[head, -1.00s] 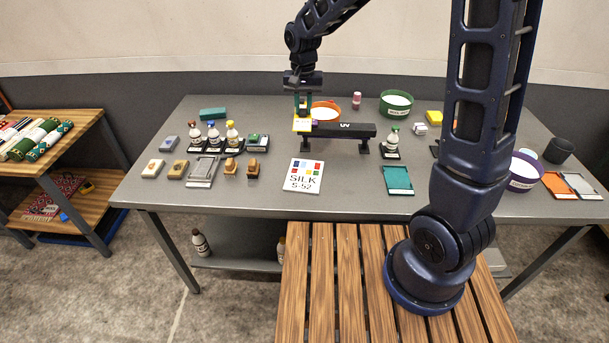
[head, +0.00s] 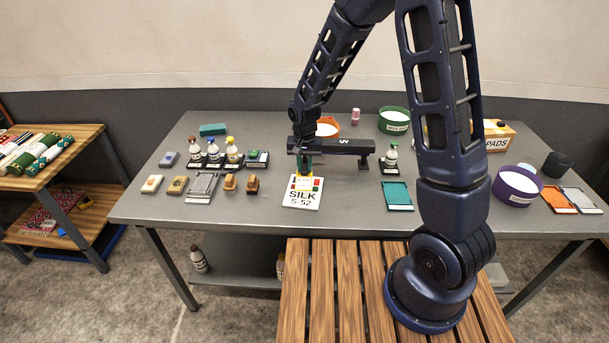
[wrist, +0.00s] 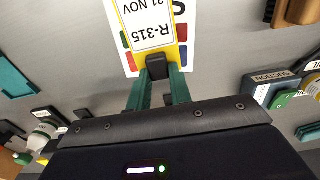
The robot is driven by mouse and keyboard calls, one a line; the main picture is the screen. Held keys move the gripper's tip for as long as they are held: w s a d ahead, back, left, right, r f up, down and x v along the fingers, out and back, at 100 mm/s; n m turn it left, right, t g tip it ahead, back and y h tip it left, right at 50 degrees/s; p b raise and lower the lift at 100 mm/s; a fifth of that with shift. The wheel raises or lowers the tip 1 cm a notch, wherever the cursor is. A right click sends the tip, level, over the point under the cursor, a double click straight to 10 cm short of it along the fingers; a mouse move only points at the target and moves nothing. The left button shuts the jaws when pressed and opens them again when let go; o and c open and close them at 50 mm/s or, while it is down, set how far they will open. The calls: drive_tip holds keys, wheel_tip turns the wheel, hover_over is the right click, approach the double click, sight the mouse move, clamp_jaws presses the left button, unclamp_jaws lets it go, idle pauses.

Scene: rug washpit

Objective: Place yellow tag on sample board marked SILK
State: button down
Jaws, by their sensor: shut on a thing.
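My gripper (head: 304,172) is over the upper edge of the SILK S-52 sample board (head: 301,201), a white board with coloured squares on the table. In the wrist view my gripper (wrist: 158,75) has its green fingers shut on the dark tab of the yellow tag (wrist: 183,55). The tag bears a white label reading R-315 and 21 NOV. It overlaps the board (wrist: 186,12) in the wrist view, covering part of its squares and lettering. I cannot tell whether tag and board touch.
A black UV lamp bar (head: 358,147) stands just behind the board. Bottles (head: 232,152), stamps (head: 230,182) and a grey tray (head: 201,187) are to the left. A teal pad (head: 397,195) lies to the right. The table around the board's sides is bare.

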sight(305, 175)
drive_tip(key=shift+f, duration=2.1)
drive_tip(key=shift+f, duration=0.1)
drive_tip(key=c, duration=1.3)
unclamp_jaws()
